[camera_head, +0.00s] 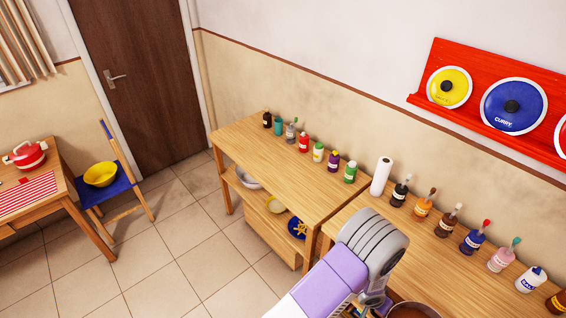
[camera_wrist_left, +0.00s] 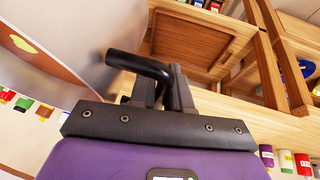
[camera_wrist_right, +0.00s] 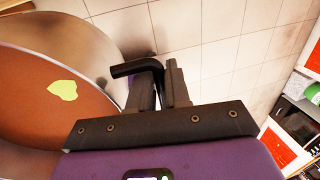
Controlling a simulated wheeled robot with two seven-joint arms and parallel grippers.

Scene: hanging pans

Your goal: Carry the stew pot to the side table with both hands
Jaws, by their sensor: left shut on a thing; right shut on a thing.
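The stew pot (camera_head: 414,311) is cut off by the bottom edge of the head view; only part of its rim and brown stew shows. Its metal wall fills the left of the left wrist view (camera_wrist_left: 85,50). The right wrist view shows the brown stew (camera_wrist_right: 45,115) with a yellow-green piece on it. My left gripper (camera_wrist_left: 172,88) is shut on one black handle. My right gripper (camera_wrist_right: 158,82) is shut on the other black handle; it is outside the head view. A wooden table (camera_head: 262,151) with a lower shelf stands ahead; its front top is bare.
Bottles (camera_head: 303,142) line that table's wall side. A nearer counter (camera_head: 357,205) carries a paper roll (camera_head: 381,176) and more bottles. A red lid rack (camera_head: 500,95) hangs above. At left are another table (camera_head: 62,160) with a red pot and a blue chair (camera_head: 105,192). Tiled floor between is clear.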

